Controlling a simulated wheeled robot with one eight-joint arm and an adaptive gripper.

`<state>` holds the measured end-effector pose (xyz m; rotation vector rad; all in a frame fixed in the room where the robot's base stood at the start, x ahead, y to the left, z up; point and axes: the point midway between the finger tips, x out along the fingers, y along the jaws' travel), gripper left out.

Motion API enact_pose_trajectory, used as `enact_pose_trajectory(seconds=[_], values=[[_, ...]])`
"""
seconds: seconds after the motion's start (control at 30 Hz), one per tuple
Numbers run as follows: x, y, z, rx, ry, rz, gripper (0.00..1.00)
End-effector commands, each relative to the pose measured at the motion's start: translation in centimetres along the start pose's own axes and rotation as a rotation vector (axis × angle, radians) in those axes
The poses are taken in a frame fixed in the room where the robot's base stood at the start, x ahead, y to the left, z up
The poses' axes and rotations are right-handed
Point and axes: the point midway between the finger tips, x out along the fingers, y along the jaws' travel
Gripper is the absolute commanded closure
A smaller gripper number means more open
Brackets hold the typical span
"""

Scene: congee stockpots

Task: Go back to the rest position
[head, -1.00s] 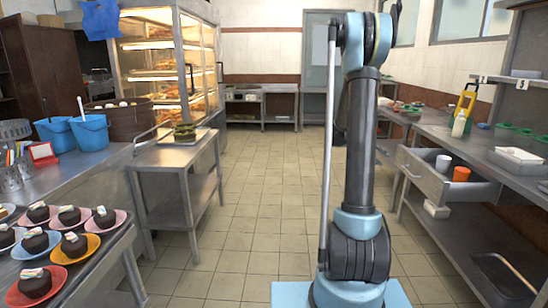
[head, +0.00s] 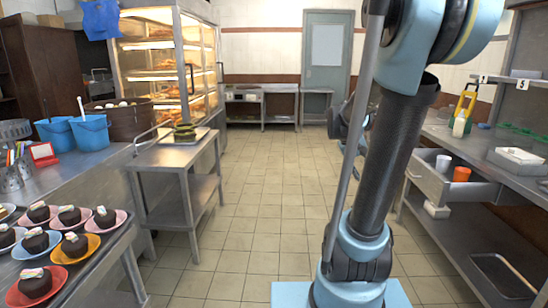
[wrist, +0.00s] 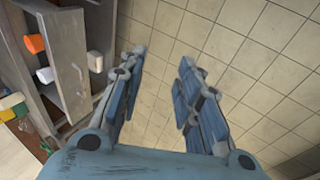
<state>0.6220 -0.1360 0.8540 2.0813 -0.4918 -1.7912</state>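My gripper (wrist: 161,62) is open and empty in the wrist view. Its two blue fingers stand apart over bare floor tiles, with nothing between them. In the head view my arm rises at the right of centre and leans to the right. The gripper itself cannot be clearly made out there.
An open drawer (head: 447,186) in the right counter holds a white cup (head: 443,163) and an orange cup (head: 461,174). At left are a steel cart (head: 172,157) and a table with several plated cakes (head: 75,244). The tiled aisle (head: 250,170) is clear.

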Motion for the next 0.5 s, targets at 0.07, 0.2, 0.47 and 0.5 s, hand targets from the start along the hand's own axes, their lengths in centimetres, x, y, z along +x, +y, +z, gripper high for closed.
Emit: enact_pose_trajectory(seconds=[0.07, 0.2, 0.47, 0.5], values=[[-0.5, -1.2, 1.9, 0.001, 0.006, -0.041, 0.69], [-1.1, -3.4, 5.0, 0.006, 0.015, -0.113, 0.69], [-1.8, -7.6, 10.6, 0.013, 0.03, -0.246, 0.69], [-1.8, -8.3, 11.4, 0.014, 0.032, -0.267, 0.69]])
